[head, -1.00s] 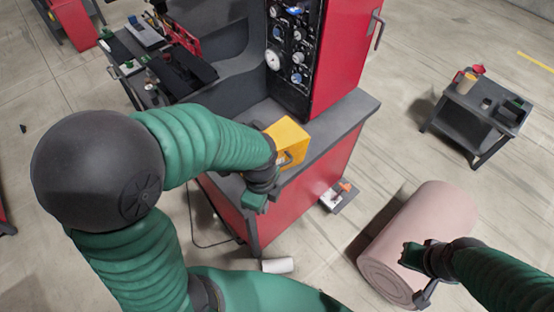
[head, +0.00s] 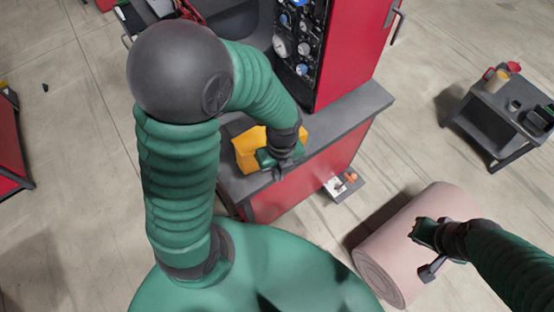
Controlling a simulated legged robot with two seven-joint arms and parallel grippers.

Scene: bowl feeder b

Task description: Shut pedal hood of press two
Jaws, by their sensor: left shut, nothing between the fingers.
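The yellow hood (head: 247,150) sits on the grey ledge (head: 355,110) of the red press, low in front of its gauge panel. My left arm reaches over it, and my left gripper (head: 267,159) is shut and empty at the hood's right front side. The gripper and wrist hide part of the hood. I cannot tell whether they touch it. The hood's hinge and the pedal are not visible. My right gripper (head: 424,251) is open and empty, in front of a pink roll on the right.
The gauge panel (head: 298,45) and the red cabinet (head: 350,50) rise behind the ledge. The large pink roll (head: 405,225) lies on the floor. A small dark table (head: 498,115) stands at the far right. A low plate (head: 345,187) lies beside the press base.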

